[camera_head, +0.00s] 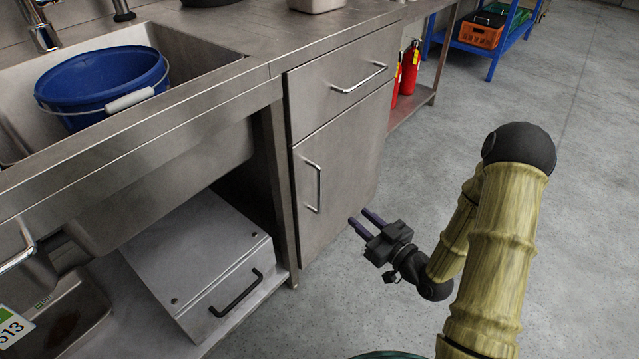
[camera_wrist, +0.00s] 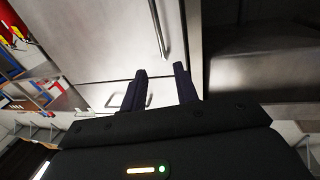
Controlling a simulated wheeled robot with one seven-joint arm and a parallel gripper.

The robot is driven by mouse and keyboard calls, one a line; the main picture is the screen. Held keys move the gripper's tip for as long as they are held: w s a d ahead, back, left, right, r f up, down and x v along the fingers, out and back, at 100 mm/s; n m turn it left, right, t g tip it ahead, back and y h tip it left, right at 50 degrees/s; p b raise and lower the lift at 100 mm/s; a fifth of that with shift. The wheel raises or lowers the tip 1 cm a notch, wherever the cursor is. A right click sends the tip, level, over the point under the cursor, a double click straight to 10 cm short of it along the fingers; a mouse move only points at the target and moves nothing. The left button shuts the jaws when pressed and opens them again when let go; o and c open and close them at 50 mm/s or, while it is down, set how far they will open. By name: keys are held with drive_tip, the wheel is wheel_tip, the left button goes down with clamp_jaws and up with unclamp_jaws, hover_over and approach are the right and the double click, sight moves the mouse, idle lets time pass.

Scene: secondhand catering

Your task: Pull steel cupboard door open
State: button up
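The steel cupboard door (camera_head: 338,180) is shut, below a steel drawer front (camera_head: 342,85). Its vertical bar handle (camera_head: 313,186) is near the door's left edge. My gripper (camera_head: 366,219) is in front of the door, to the right of and lower than the handle in the head view, with its two dark fingers apart and nothing between them. In the wrist view the door (camera_wrist: 105,35) and its handle (camera_wrist: 159,30) show beyond the fingertips (camera_wrist: 160,72). The handle is not between the fingers, and a gap shows.
Left of the cupboard, a steel box with a black handle (camera_head: 200,255) sits on the low shelf under the sink. A blue bucket (camera_head: 100,80) is in the sink. Red fire extinguishers (camera_head: 409,68) stand right of the cupboard. The grey floor (camera_head: 580,200) to the right is clear.

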drive_tip(key=b+x, duration=0.4)
drive_tip(key=x, duration=1.3)
drive_tip(key=shift+a, duration=0.1)
clamp_jaws()
